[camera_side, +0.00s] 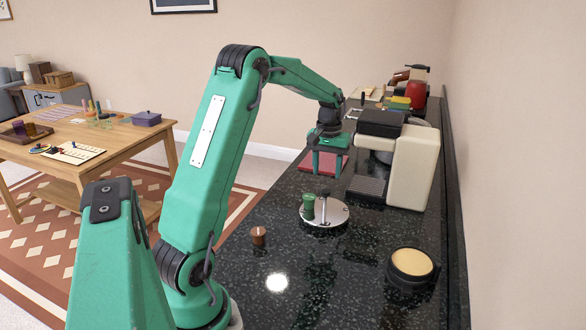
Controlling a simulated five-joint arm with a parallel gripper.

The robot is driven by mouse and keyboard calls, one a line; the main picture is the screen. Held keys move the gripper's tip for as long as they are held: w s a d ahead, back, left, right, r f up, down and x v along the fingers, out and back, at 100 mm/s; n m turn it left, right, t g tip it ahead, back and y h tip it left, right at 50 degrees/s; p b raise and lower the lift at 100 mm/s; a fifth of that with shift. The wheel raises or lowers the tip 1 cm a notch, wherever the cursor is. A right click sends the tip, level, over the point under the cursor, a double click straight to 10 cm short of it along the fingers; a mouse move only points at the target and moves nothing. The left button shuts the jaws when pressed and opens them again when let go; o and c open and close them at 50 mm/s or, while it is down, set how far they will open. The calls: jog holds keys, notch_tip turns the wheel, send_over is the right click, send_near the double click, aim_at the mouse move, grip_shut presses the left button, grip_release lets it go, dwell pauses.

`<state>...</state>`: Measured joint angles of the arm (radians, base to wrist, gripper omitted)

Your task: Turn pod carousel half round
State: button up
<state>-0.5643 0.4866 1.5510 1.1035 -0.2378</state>
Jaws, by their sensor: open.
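The pod carousel (335,216) is a round silver disc on the dark speckled counter. It has a short upright post near its middle. A green pod (308,206) stands on its left side. Nothing shows between the fingers.
A cream coffee machine (413,168) stands right of my gripper. A small brown pod (258,236) lies left of the carousel, and a round black container with a tan top (411,264) is at the near right. Counter (320,265) between them is clear.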

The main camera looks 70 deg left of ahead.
aim_at(326, 190)
jog(key=shift+f, duration=3.05)
jog(key=shift+c, duration=0.5)
grip_shut()
